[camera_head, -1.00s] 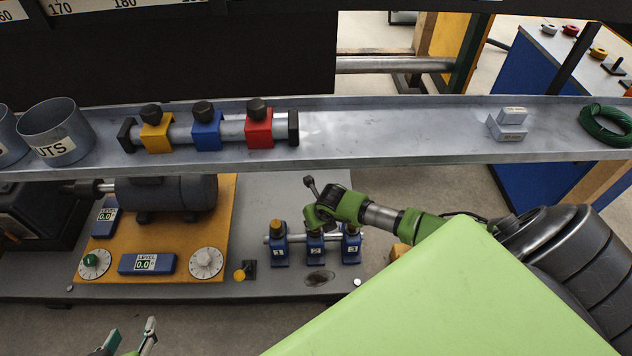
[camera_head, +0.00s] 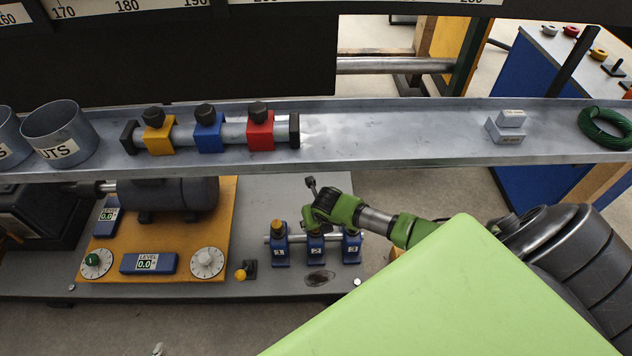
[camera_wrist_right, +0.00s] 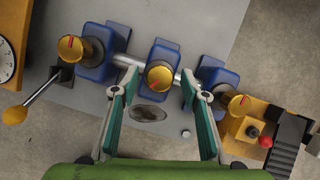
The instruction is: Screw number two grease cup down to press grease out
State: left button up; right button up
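Three blue blocks numbered 1, 2 and 3 stand in a row on a rail. The number two block (camera_head: 315,250) is in the middle. Its yellow grease cup (camera_wrist_right: 159,75), with a red mark, shows in the right wrist view; in the head view my gripper hides it. My right gripper (camera_head: 313,226) is over block two. In the wrist view its fingers (camera_wrist_right: 153,80) are apart, one on each side of the cup, with visible gaps. Cup one (camera_wrist_right: 73,48) and cup three (camera_wrist_right: 239,105) flank it. Only a tip of my left gripper (camera_head: 157,349) shows at the bottom edge.
A yellow-knobbed lever (camera_head: 241,274) stands left of block one. A dark oval patch (camera_head: 318,278) lies on the grey base plate in front of the blocks. A metal shelf (camera_head: 400,150) carrying colored blocks and cups runs across behind and above my right gripper.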

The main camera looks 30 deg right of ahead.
jog(key=shift+r, duration=0.1)
jog(key=v, duration=1.2)
jog(key=shift+s, duration=0.15)
dwell(0.4)
